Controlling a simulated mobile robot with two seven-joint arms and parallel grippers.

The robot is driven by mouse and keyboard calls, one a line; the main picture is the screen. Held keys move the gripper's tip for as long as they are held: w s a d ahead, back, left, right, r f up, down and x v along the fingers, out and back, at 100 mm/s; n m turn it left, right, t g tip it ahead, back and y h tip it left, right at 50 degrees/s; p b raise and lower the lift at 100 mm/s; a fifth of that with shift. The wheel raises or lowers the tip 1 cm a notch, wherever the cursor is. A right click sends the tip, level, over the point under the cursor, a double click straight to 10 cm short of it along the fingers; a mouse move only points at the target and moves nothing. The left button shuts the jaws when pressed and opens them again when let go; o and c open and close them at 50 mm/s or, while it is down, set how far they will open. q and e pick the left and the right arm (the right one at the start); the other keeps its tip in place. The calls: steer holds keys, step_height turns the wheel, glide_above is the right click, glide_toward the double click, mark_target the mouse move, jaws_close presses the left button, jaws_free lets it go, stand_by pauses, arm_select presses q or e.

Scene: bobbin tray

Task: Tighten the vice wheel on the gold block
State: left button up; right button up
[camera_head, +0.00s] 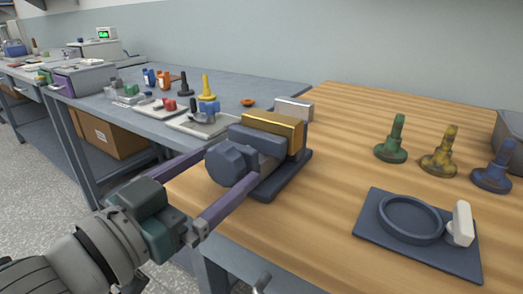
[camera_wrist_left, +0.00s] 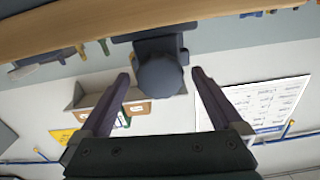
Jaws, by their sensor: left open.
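The vice (camera_head: 285,180) stands near the left edge of the wooden table, with a dark base. The gold block (camera_head: 285,125) sits between its dark front jaw and the lighter rear part. The dark lobed vice wheel (camera_head: 226,166) faces my left arm. It also shows in the wrist view (camera_wrist_left: 160,76). My left gripper (camera_head: 231,164) is open, with one purple finger on each side of the wheel. In the wrist view, gaps show between the wheel and both fingertips (camera_wrist_left: 161,73). The right gripper is not in view.
Green (camera_head: 392,140), yellow (camera_head: 439,152) and blue (camera_head: 493,168) bobbin-like pieces stand at the right. Before them lies a dark plate (camera_head: 380,240) with a ring and a white handle. A grey bench (camera_head: 235,85) with small parts stands behind. The wooden table's middle is clear.

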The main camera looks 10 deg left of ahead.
arm_select(q)
steer(key=shift+c, duration=0.2)
steer(key=c, duration=1.3)
steer(key=m, duration=0.5)
steer(key=shift+p, duration=0.4)
steer(key=o, duration=1.3)
steer(key=shift+o, duration=0.2)
steer(key=v, duration=1)
steer(key=shift+p, duration=0.3)
